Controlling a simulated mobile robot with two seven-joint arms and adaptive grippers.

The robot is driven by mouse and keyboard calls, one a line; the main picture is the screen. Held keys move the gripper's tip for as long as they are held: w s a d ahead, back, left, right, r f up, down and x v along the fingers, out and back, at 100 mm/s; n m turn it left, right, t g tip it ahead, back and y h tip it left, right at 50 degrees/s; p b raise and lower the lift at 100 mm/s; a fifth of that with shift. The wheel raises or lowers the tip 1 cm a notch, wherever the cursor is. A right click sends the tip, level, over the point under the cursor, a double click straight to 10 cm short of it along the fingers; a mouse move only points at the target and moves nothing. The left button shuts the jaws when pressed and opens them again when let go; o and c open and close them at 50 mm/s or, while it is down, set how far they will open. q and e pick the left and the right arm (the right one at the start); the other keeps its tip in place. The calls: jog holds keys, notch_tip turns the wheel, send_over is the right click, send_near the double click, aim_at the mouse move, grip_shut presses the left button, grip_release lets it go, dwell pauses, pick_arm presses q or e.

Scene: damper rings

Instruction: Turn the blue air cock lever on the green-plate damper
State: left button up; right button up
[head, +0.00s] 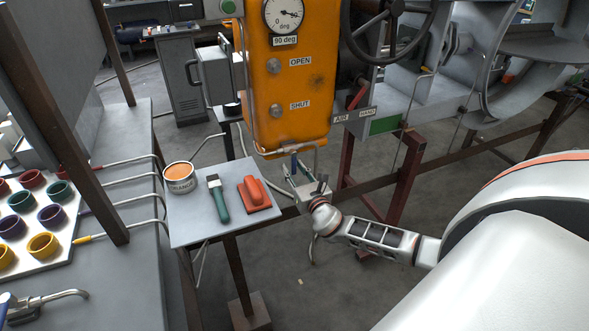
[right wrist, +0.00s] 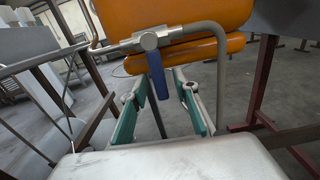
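The blue air cock lever (right wrist: 157,85) hangs down from its metal valve body (right wrist: 150,40) on a pipe under the orange actuator box (head: 290,80). It also shows small in the head view (head: 294,161). The green plate (head: 385,124) is at the lower right of the box. My right gripper (head: 309,186) is just below the cock. My left gripper is not in view.
A small grey table (head: 200,225) holds an orange paint can (head: 179,178), a green-handled brush (head: 218,199) and a red block tool (head: 258,194). A curved pipe (right wrist: 220,70) runs right of the lever. Dark red posts (head: 402,180) stand to the right.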

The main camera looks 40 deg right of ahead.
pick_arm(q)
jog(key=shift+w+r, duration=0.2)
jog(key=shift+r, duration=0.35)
pick_arm(e)
jog(key=shift+v, duration=0.85)
pick_arm(q)
jog(key=shift+p, duration=0.3)
pick_arm(e)
jog(key=shift+s, duration=0.1)
jog(key=shift+s+a+r, duration=0.1)
jog(key=shift+s+a, duration=0.1)
jog(key=shift+s, duration=0.45)
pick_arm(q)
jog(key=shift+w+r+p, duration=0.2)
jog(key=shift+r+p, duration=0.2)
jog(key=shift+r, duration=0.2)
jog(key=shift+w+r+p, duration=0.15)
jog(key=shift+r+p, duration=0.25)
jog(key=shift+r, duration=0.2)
pick_arm(e)
jog(key=v, duration=0.4)
jog(key=shift+s, duration=0.25)
